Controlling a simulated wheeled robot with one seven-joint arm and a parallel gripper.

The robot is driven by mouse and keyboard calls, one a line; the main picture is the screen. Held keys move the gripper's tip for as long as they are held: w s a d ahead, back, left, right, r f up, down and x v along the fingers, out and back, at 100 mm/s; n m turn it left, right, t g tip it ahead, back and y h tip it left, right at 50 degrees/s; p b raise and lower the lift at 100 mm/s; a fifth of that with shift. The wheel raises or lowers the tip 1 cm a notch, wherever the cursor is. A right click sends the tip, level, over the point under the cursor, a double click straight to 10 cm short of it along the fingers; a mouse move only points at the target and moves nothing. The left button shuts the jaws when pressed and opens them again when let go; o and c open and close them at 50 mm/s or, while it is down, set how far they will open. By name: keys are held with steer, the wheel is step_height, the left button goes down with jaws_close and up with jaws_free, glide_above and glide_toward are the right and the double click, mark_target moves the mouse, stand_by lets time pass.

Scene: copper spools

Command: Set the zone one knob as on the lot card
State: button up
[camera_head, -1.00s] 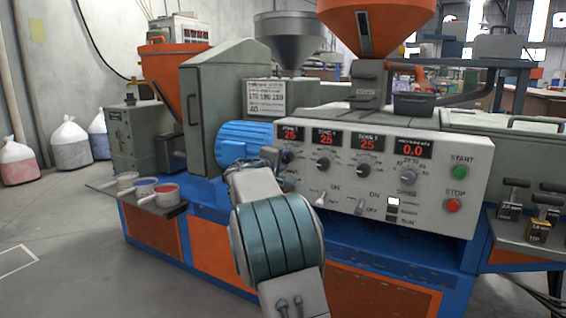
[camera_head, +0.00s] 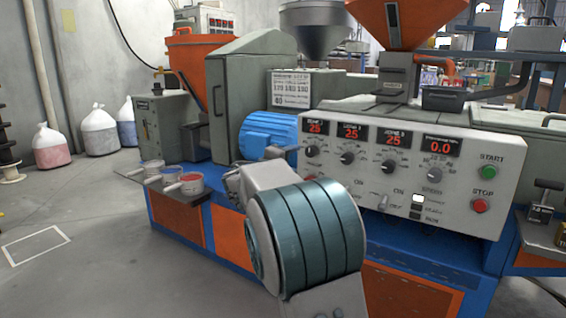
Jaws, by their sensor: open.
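The zone one knob (camera_head: 312,151) is a dark round knob at the left end of the white control panel (camera_head: 462,214). Above it the zone one display (camera_head: 315,128) reads 25 in red. The lot card (camera_head: 290,91) is a white sheet on the machine above the blue motor; its row of figures is too blurred to read surely. My gripper (camera_head: 284,152) shows only as a small grey part just left of the zone one knob. It is open, and my arm hides most of it. I cannot tell whether it touches the knob.
Two more knobs, the zone two knob (camera_head: 347,158) and zone three knob (camera_head: 388,166), sit to the right, their displays reading 25. A green start button (camera_head: 488,172) and red stop button (camera_head: 480,205) are at the panel's right. Small cups stand on the left ledge.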

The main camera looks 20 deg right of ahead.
steer(key=shift+p+v, duration=0.3)
steer(key=shift+v, duration=2.1)
steer(key=s+d+r+m+g+y+p, duration=0.1)
steer(key=s+r+m+g+y+p, duration=0.2)
steer(key=s+p, duration=0.55)
steer(key=s+d+r+g+y+p, duration=0.1)
steer(key=s+r+g+y+p, duration=0.15)
steer(key=s+r+p, duration=0.45)
steer(key=s+a+r+m+g+y+p, duration=0.1)
steer(key=s+a+r+y+p, duration=0.3)
steer(key=s+p, duration=0.6)
steer(key=s+a+r+m+g+y+p, duration=0.1)
steer(key=s+a+r+m+y+p, duration=0.1)
steer(key=s+a+r+y+p, duration=0.2)
steer(key=s+a+r+p, duration=0.1)
steer(key=s+a+p, duration=0.2)
steer(key=s+p, duration=0.3)
steer(key=shift+a+r+p, duration=0.3)
steer(key=shift+r+p, duration=0.1)
steer(key=shift+p, duration=1.5)
steer(key=shift+d+g, duration=0.1)
steer(key=shift+g, duration=0.15)
